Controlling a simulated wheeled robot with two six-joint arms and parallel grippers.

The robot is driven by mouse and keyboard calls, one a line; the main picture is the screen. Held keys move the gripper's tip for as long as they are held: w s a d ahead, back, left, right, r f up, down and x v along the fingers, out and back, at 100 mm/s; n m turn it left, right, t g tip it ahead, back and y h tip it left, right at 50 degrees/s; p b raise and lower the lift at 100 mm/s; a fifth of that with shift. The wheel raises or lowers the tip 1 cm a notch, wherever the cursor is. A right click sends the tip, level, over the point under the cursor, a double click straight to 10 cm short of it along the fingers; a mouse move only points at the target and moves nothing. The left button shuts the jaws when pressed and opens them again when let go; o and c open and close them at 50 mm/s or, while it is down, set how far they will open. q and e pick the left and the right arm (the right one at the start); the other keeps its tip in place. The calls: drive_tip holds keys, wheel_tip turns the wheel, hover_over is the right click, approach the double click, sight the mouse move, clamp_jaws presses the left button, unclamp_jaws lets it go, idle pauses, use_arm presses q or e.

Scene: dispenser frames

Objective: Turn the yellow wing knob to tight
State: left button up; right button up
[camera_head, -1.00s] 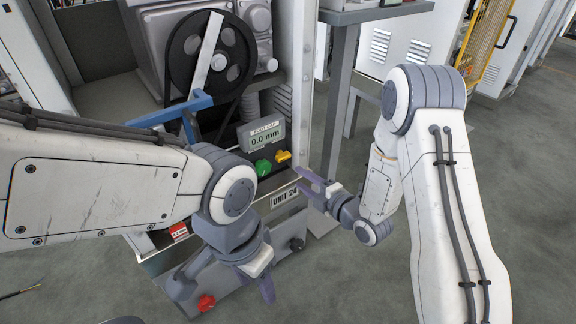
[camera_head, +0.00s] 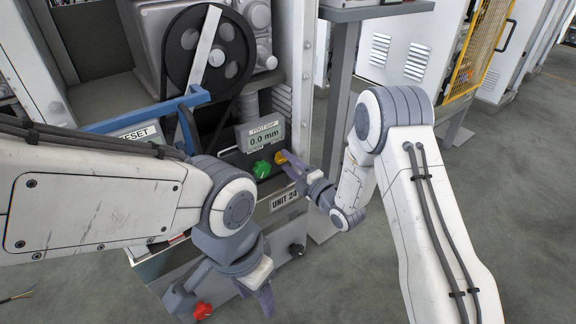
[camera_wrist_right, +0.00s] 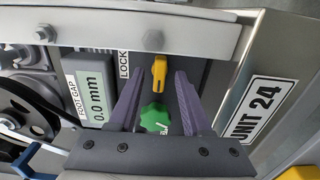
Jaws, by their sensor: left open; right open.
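The yellow wing knob (camera_head: 281,157) is on the panel below the foot gap display, right of a green knob (camera_head: 262,169). In the right wrist view the yellow wing knob (camera_wrist_right: 159,74) lies just beyond the fingertips, roughly between their lines, its wing along the finger direction. My right gripper (camera_head: 290,162) is open at the panel, its fingers partly covering the yellow knob in the head view. The green knob (camera_wrist_right: 155,118) shows between the fingers in the right wrist view (camera_wrist_right: 157,82). My left gripper (camera_head: 222,300) is open and low in front of the cabinet, away from the yellow knob.
The display (camera_head: 264,138) reads 0.0 mm. A "LOCK" label (camera_wrist_right: 124,64) is near the yellow knob. A red knob (camera_head: 203,310) is low by my left gripper. A blue bar (camera_head: 165,112) and a black wheel (camera_head: 210,60) are upper left. Floor at right is clear.

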drive_tip(key=shift+w+a, duration=0.1)
clamp_jaws()
